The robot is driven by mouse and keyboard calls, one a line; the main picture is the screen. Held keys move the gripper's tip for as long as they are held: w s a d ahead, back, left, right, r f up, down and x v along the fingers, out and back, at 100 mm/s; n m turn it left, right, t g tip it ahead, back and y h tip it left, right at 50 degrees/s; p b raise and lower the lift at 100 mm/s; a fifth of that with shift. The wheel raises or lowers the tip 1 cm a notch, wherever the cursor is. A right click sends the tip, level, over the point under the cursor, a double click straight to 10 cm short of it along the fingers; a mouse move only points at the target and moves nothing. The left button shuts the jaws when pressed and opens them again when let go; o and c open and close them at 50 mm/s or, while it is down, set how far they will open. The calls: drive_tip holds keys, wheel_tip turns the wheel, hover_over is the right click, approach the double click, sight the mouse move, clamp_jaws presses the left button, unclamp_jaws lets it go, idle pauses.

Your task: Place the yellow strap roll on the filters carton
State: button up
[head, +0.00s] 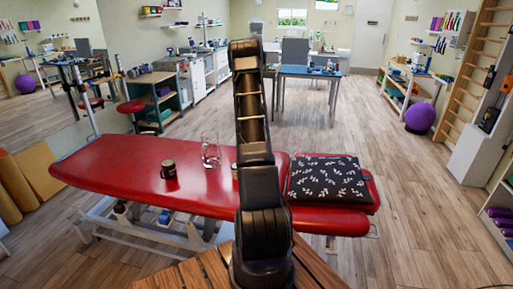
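I cannot make out a yellow strap roll for certain. A small yellowish item (235,171) on the red treatment table (120,168) peeks out left of my arm, mostly hidden behind it. I cannot tell what it is. No carton that I can identify as the filters carton shows. My arm rises through the middle of the head view and covers part of the table. My gripper cannot be made out at its far end.
On the red table stand a dark mug (168,170), a clear glass vessel (210,152) and a black leaf-patterned cushion (324,178). A wooden slatted surface (185,276) is close in front. A blue-topped table (310,72) stands farther back.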

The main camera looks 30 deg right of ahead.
drive_tip(key=shift+f, duration=0.3)
drive_tip(key=o, duration=1)
drive_tip(key=shift+c, duration=0.2)
wheel_tip(320, 180, up, 12)
drive_tip(key=s+a+r+n+t, duration=0.1)
drive_tip(key=s+a+r+n, duration=0.2)
drive_tip(key=s+a+r, duration=0.35)
drive_tip(key=s+a+r+n+t, duration=0.1)
drive_tip(key=s+a+r+n, duration=0.25)
drive_tip(key=a+r, duration=0.6)
drive_tip(key=s+a+r+n, duration=0.2)
drive_tip(key=s+a+r, duration=0.4)
drive_tip(key=a+r, duration=0.25)
drive_tip(key=s+a+n+t, duration=0.1)
drive_tip(key=s+a+n, duration=0.3)
drive_tip(key=s, duration=0.9)
drive_tip(key=s+a+n+t, duration=0.1)
drive_tip(key=s+a+n, duration=0.4)
drive_tip(key=s+a, duration=0.6)
drive_tip(key=s, duration=0.2)
drive_tip(key=shift+s+r+y, duration=0.25)
drive_tip(key=shift+s+y, duration=0.05)
drive_tip(key=shift+y, duration=0.1)
